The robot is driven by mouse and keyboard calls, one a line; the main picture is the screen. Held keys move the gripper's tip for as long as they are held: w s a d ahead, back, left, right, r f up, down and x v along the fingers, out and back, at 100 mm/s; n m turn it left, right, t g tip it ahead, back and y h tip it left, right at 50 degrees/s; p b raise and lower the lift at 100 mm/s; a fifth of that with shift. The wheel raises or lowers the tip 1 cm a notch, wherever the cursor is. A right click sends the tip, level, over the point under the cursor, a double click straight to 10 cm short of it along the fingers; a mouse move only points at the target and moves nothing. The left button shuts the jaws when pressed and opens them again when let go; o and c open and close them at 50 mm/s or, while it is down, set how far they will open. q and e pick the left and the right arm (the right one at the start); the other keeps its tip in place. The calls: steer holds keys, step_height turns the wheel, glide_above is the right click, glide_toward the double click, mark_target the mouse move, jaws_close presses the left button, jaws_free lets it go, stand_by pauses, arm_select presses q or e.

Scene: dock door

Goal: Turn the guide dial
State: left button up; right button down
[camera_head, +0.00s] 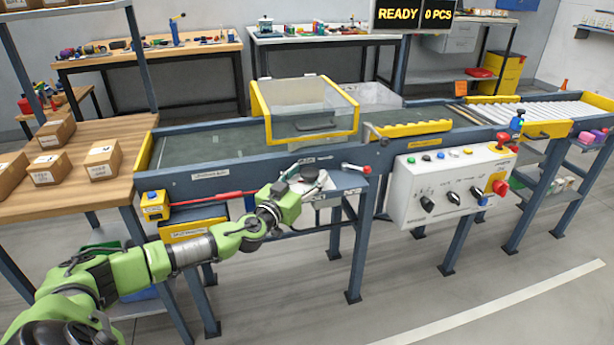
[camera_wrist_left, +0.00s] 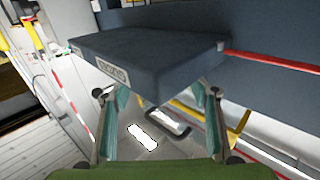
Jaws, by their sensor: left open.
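My left gripper (camera_head: 312,178) reaches the front edge of the conveyor frame (camera_head: 215,182), beside a small light-grey tray (camera_head: 345,181). In the left wrist view the gripper (camera_wrist_left: 160,105) is open, with its two fingers spread. A dark blue-grey block (camera_wrist_left: 150,55) with a small white label lies just beyond and between the fingers. The label is upside down and too blurred to read surely. I cannot make out a guide dial as such; it may be hidden by the gripper or the block. My right gripper is not in view.
A lever with a red knob (camera_head: 356,168) stands right of the gripper. A white control box (camera_head: 450,185) with knobs and a red button is farther right. A red bar (camera_head: 215,198) runs along the frame at left. A yellow-framed clear guard (camera_head: 308,105) stands above the belt.

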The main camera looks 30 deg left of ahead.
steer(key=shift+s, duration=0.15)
arm_select(q)
steer(key=c, duration=1.1)
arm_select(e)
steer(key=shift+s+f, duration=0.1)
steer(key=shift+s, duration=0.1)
arm_select(q)
steer(key=shift+d+f+n+y, duration=0.1)
steer(key=shift+n+y, duration=0.2)
steer(key=shift+y, duration=0.2)
